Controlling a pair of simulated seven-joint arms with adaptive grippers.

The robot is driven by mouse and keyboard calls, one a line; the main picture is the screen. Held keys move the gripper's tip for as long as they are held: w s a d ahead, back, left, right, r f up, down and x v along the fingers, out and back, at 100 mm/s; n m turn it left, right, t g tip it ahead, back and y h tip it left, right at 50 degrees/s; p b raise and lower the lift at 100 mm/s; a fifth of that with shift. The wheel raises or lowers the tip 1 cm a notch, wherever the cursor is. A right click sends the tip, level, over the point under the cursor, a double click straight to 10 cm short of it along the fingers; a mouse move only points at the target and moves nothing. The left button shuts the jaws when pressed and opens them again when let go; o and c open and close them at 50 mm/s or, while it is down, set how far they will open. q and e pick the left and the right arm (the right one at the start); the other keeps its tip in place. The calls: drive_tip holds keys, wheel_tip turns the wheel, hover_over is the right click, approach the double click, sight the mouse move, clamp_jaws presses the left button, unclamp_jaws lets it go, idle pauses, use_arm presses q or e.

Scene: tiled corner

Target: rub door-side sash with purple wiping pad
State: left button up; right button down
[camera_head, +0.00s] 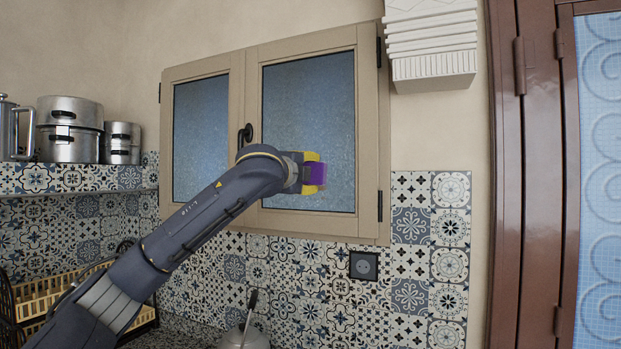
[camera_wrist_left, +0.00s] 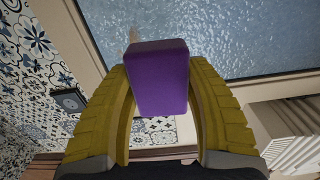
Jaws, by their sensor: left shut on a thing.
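The purple wiping pad (camera_head: 318,176) is held in my left gripper (camera_head: 312,173), in front of the lower right part of the door-side sash (camera_head: 336,113). This sash is the right one of two, with a beige frame and frosted blue glass. In the left wrist view, the yellow fingers of the left gripper (camera_wrist_left: 160,95) are shut on the purple pad (camera_wrist_left: 160,80). The sash glass (camera_wrist_left: 220,35) fills the top of that view. I cannot tell whether the pad touches the glass. My right gripper is not in view.
The left sash (camera_head: 200,140) and a black window handle (camera_head: 245,134) are left of my gripper. A white ribbed fixture (camera_head: 432,45) hangs right of the window. A socket (camera_head: 363,265) sits below, and a brown door (camera_head: 530,180) stands at right. Metal pots (camera_head: 70,130) stand on a shelf.

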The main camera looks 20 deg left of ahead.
sight(324, 192)
use_arm(q)
drive_tip(key=shift+f, duration=0.1)
drive_tip(key=shift+w+f+n, duration=0.15)
drive_tip(key=shift+f+n, duration=0.15)
drive_tip(key=shift+n, duration=0.1)
drive_tip(key=w+a+f+n, duration=0.2)
drive_tip(key=a+f+n, duration=0.1)
drive_tip(key=f+n, duration=0.25)
drive_tip(key=shift+w+r+n, duration=0.2)
drive_tip(key=shift+w+n, duration=0.55)
drive_tip(key=shift+w, duration=0.5)
drive_tip(key=shift+w+r+n, duration=0.15)
drive_tip(key=shift+w+n, duration=0.55)
drive_tip(key=shift+w, duration=0.55)
drive_tip(key=shift+w+d, duration=0.1)
drive_tip(key=shift+w, duration=0.9)
drive_tip(key=shift+d, duration=0.1)
drive_tip(key=shift+s+d, duration=0.2)
drive_tip(key=shift+d, duration=0.75)
drive_tip(key=shift+s+d, duration=0.2)
drive_tip(key=shift+d, duration=0.7)
drive_tip(key=shift+w, duration=0.15)
